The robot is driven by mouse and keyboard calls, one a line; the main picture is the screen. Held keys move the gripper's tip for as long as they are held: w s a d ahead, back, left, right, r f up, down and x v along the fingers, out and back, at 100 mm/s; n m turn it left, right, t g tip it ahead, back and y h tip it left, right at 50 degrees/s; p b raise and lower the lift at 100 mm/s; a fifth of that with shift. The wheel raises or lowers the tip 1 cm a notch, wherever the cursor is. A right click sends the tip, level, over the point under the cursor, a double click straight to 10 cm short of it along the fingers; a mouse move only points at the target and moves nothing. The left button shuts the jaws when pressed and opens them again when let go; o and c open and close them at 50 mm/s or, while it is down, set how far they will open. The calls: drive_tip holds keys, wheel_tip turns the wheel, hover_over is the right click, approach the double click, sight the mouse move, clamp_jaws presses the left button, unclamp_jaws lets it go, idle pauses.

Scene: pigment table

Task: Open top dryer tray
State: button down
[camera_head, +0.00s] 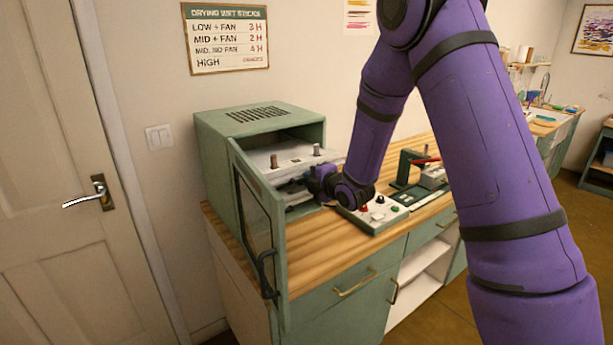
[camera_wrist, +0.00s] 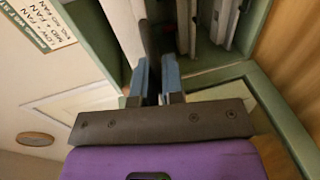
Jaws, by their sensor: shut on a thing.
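The green dryer (camera_head: 215,150) stands on the wooden bench with its glazed door (camera_head: 258,215) swung open toward me. Its pale top tray (camera_head: 290,157) shows in the upper opening, bearing a brown and a grey cylinder. In the wrist view the pale tray (camera_wrist: 122,30) is just left of the fingers. My gripper (camera_head: 292,189) is at the opening, just below the tray's top surface. In the wrist view my gripper (camera_wrist: 155,78) has its blue fingers closed about a dark, narrow part, seemingly of the top tray. The exact grip is in shadow.
The open door stands left of my gripper. Lower trays (camera_wrist: 190,22) show inside the dryer. A closed room door (camera_head: 60,150) is at the far left.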

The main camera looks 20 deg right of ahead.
drive_tip(key=shift+v, duration=0.9)
drive_tip(key=shift+f, duration=0.25)
drive_tip(key=c, duration=1.3)
unclamp_jaws()
drive_tip(key=shift+o, duration=0.2)
drive_tip(key=v, duration=1)
drive_tip(key=shift+s+d, duration=0.15)
drive_tip(key=shift+s, duration=0.2)
drive_tip(key=shift+r, duration=0.1)
